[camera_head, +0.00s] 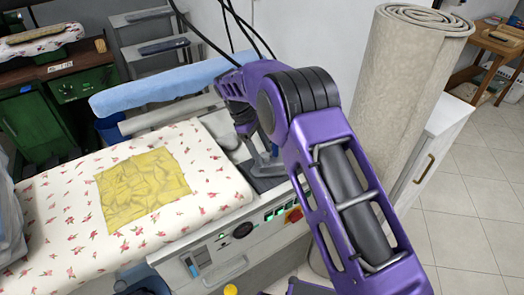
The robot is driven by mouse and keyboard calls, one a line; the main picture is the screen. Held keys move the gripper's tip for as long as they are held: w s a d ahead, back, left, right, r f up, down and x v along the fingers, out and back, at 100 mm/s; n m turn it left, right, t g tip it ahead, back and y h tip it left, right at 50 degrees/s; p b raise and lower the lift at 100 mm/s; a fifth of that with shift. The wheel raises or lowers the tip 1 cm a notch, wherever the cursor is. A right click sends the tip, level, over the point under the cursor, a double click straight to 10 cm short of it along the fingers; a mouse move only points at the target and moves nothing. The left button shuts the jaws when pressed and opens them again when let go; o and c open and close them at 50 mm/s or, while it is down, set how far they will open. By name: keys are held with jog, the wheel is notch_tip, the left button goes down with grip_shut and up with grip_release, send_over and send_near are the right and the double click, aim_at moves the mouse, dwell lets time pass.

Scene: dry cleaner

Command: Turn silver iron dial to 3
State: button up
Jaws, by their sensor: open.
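A grey metal iron (266,167) rests on a dark pad at the right end of the flower-patterned ironing board (60,222). Its upper part is largely covered by my purple arm and gripper, and I cannot make out its dial or any number. My gripper (248,134) points down just above and beside the iron. It is open, but its fingertips are small and partly hidden. I cannot tell whether they touch the iron.
A crumpled yellow cloth (142,187) lies on the board. A control panel with a dark round knob (243,230) and a red knob (294,215) fronts the station. A blue padded sleeve arm (160,84) crosses behind. A rolled carpet (402,95) stands right. Black cables hang above.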

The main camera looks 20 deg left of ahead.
jog(key=shift+r, duration=0.1)
jog(key=v, duration=1.1)
jog(key=shift+a+r, duration=0.15)
jog(key=shift+r, duration=0.25)
